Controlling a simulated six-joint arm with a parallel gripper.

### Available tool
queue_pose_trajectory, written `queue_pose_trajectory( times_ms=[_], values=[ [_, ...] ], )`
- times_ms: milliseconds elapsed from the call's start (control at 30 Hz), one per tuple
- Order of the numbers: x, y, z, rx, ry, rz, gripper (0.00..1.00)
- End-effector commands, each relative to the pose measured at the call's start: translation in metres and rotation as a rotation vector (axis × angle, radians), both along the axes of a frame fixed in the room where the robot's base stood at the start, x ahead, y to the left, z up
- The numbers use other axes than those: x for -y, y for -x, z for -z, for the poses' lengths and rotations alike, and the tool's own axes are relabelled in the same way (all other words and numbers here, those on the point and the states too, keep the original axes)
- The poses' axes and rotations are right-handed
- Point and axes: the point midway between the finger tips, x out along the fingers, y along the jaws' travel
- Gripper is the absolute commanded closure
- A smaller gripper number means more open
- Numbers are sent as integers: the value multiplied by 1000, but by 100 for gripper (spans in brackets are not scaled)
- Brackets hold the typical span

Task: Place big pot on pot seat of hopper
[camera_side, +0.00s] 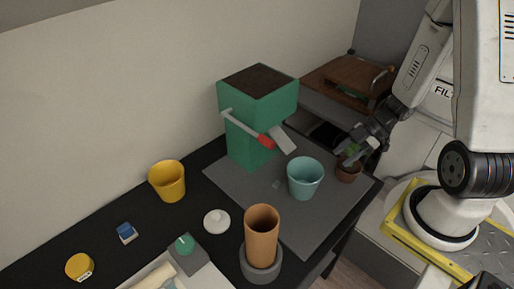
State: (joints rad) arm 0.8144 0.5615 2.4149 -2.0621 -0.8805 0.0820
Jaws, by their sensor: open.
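The hopper (245,130) is a green box with dark soil on top, a red-tipped lever (250,130) and a pale chute (283,140). It stands on a grey mat (235,188). A teal pot (304,180) stands upright on the mat, right of and in front of the chute. A small brown pot (348,170) with some green in it is at the mat's right side. I cannot tell which pot is the big one, and no pot seat is clearly marked. My gripper (350,155) is open at the small brown pot's top; contact is unclear.
A tall orange-brown cylinder (262,235) stands in a grey round base (262,265) at the front. A yellow cup (167,182), a white lid-like piece (216,221), a blue block (126,233) and a yellow round tub (79,266) are on the black table. A wooden unit (345,78) is behind.

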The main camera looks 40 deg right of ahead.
Motion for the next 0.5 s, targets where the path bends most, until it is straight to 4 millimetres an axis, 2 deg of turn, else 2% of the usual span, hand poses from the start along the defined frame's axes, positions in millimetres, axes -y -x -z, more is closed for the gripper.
queue_pose_trajectory(
  times_ms=[200, 500],
  values=[
    [8, 4, -8, -1, 2, 0, 52],
    [8, 4, -9, -1, 2, -1, 52]
  ],
)
